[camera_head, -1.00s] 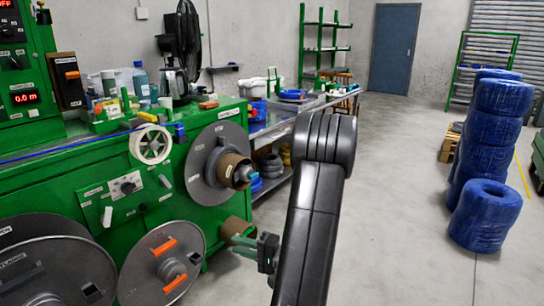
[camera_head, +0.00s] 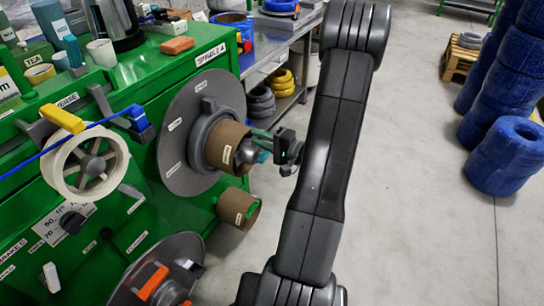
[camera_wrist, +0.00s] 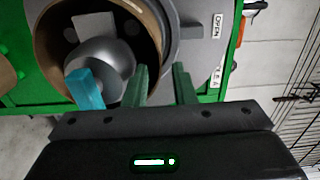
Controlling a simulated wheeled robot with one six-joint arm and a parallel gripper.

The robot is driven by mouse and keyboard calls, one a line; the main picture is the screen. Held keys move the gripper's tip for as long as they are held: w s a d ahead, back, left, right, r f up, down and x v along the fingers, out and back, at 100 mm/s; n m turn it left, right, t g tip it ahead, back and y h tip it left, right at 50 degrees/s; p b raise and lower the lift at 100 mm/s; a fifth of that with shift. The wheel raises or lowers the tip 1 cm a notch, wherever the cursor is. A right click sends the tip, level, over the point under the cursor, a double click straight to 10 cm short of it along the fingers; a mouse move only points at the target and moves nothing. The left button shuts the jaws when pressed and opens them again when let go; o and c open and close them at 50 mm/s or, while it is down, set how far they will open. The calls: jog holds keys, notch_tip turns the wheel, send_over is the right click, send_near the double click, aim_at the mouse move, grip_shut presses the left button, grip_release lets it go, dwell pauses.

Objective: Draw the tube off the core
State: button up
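The brown cardboard tube (camera_head: 224,139) sits around the grey core on the upper spindle, in front of a grey round flange (camera_head: 178,125). In the wrist view the tube's open end (camera_wrist: 45,50) faces me. Inside it are a rounded silver core end (camera_wrist: 105,62) and a teal lever (camera_wrist: 85,88). My gripper (camera_head: 262,140) is at the tube's right rim. In the wrist view its green fingers (camera_wrist: 162,78) are apart, one towards the bore and one outside the wall. I cannot tell whether either touches the tube.
A second brown tube (camera_head: 238,208) juts from the green machine below. A lower reel (camera_head: 160,282) has an orange handle. Blue coils (camera_head: 508,155) stand at right; the floor between is clear.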

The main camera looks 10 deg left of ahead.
aim_at(245, 132)
jog(key=b+x, duration=0.1)
jog(key=x, duration=0.2)
jog(key=shift+a, duration=0.1)
jog(key=shift+b+x, duration=0.45)
jog(key=shift+x, duration=0.65)
grip_shut()
dwell(0.9)
jog(key=shift+r, duration=0.5)
dwell(0.5)
jog(key=shift+b+v, duration=0.6)
jog(key=shift+v, duration=0.5)
dwell(1.1)
